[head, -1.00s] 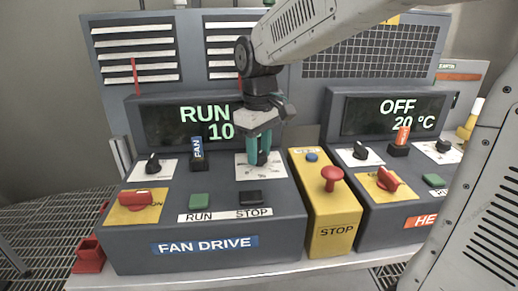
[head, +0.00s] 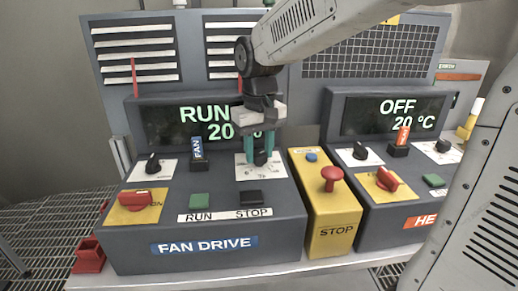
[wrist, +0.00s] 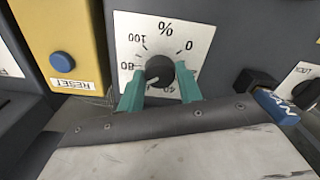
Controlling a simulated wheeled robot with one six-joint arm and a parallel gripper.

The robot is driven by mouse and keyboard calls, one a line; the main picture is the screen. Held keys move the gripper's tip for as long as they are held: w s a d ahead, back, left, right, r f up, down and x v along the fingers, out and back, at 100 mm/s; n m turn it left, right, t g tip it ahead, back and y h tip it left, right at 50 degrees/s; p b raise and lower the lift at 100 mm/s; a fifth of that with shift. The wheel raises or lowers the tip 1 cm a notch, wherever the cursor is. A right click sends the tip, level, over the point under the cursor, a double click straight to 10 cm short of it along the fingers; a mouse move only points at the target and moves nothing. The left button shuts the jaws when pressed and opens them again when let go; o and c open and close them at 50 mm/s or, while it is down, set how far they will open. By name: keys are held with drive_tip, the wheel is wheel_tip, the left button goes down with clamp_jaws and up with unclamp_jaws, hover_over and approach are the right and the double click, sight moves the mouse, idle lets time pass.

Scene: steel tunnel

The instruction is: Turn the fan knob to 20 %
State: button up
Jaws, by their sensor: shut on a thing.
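The fan knob (head: 261,157) is a small black knob on a white dial plate (head: 243,172) on the grey fan drive panel (head: 284,215). In the wrist view the knob (wrist: 160,70) sits between my two teal fingers, on a plate (wrist: 183,27) marked with % and a scale including 0, 80 and 100. My gripper (head: 261,161) points down and is shut on the knob. The fan display (head: 180,122) reads RUN and 20, with the end of that line partly hidden behind my gripper.
The fan panel also has a red switch (head: 143,197), a blue FAN tag (head: 197,148), a green RUN button (head: 199,201) and a black STOP button (head: 251,198). A yellow box (head: 328,218) with a red stop button (head: 331,177) stands close on the right.

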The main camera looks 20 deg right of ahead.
sight(259, 154)
drive_tip(key=o, duration=1)
wheel_tip(259, 154, up, 8)
drive_tip(key=shift+f, duration=0.1)
